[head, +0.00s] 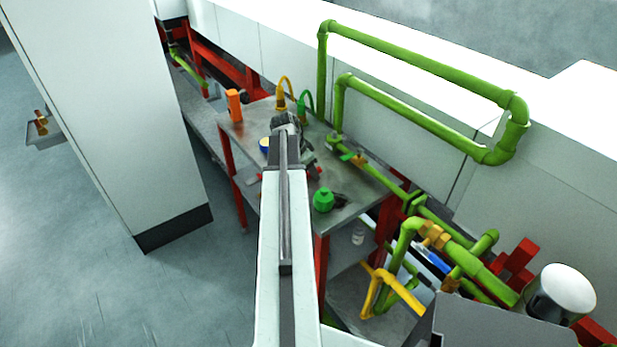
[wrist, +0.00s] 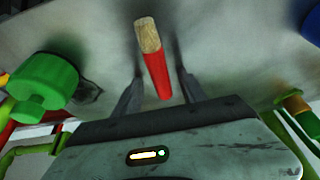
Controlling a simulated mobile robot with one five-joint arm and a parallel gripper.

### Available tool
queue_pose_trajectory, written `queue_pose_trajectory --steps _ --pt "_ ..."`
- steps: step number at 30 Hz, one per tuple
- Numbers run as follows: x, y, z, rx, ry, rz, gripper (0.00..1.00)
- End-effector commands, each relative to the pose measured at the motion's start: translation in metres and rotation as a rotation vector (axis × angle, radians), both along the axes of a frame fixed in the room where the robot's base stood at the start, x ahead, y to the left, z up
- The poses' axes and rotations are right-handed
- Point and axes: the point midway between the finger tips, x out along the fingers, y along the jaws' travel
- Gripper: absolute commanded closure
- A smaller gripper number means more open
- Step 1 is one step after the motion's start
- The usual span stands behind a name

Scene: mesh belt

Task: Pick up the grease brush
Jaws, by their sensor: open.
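The grease brush (wrist: 158,65) shows in the wrist view as a short stick with a red part and a tan, bristle-like end. It lies over the grey table top, between the two dark fingers of my gripper (wrist: 160,78). The fingers are spread, with a gap on each side of the brush, and do not visibly touch it. In the head view, my arm covers the middle of the table, and I cannot clearly make out the brush.
A green round object (head: 323,200) stands near the table's front corner, left of my gripper in the wrist view (wrist: 45,85). The metal table (head: 348,208) also holds an orange object (head: 234,104). Green pipes (head: 425,118) run along the right. Open floor (head: 80,250) lies left.

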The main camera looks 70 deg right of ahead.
Motion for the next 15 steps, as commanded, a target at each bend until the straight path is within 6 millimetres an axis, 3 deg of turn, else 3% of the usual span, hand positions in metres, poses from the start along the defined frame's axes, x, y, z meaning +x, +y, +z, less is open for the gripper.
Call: queue_pose_trajectory --steps 7,12,15 --pt "-0.0003 -0.0001 -0.0026 0.000 0.000 0.000 0.51" --pt "-0.0004 -0.0001 -0.0016 0.000 0.000 -0.001 0.98" --pt "-0.0005 -0.0001 -0.0017 0.000 0.000 -0.001 1.00"
